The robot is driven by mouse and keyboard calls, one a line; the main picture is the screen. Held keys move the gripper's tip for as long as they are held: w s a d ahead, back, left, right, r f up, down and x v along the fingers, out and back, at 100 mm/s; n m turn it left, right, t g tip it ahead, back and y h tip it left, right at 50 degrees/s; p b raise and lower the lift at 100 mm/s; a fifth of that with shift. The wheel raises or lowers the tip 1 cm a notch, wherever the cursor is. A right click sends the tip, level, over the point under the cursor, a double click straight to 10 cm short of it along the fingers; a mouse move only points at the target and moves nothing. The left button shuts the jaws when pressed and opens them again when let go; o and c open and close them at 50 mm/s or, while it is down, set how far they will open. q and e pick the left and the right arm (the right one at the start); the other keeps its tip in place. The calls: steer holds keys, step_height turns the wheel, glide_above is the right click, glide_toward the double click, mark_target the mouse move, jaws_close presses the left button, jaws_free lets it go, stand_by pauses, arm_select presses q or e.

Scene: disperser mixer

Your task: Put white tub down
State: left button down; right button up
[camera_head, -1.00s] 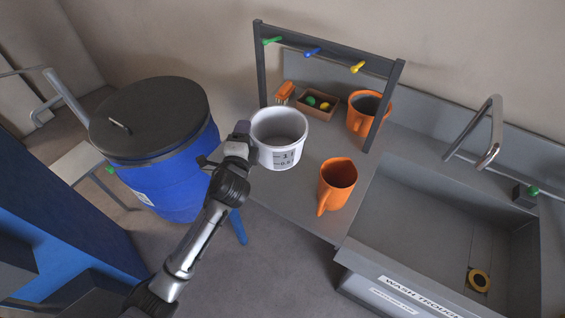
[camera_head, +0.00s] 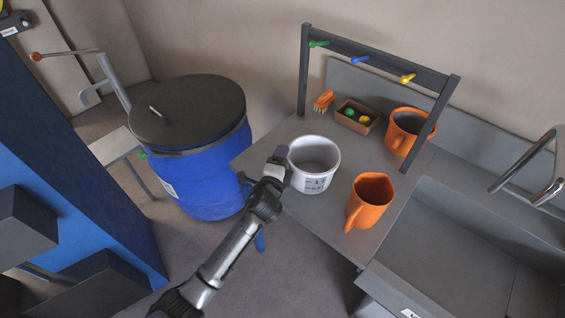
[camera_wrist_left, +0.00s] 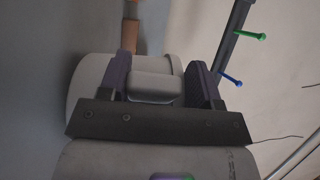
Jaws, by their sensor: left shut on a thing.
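The white tub (camera_head: 314,164) is at the left part of the grey bench top in the head view, upright and open at the top, with dark markings on its side. My left gripper (camera_head: 279,166) is shut on the tub's left side. In the left wrist view the gripper (camera_wrist_left: 158,84) has its two fingers around a pale block-like part of the tub (camera_wrist_left: 88,82). I cannot tell whether the tub's base touches the bench. My right gripper is not in view.
Two orange jugs (camera_head: 369,201) (camera_head: 408,131) stand to the tub's right. A small box (camera_head: 357,117) with coloured balls and an orange brush (camera_head: 324,101) are behind it. A peg frame (camera_head: 380,66) spans the back. A blue drum (camera_head: 202,170) stands left, a sink (camera_head: 450,250) right.

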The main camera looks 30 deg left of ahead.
arm_select(q)
steer(key=shift+f, duration=0.1)
steer(key=shift+f, duration=0.2)
steer(key=shift+c, duration=1.6)
jaws_free()
steer(key=shift+r, duration=0.2)
steer(key=shift+s, duration=0.25)
steer(key=s+d+p, duration=0.2)
steer(key=s, duration=0.9)
steer(key=shift+s, duration=0.15)
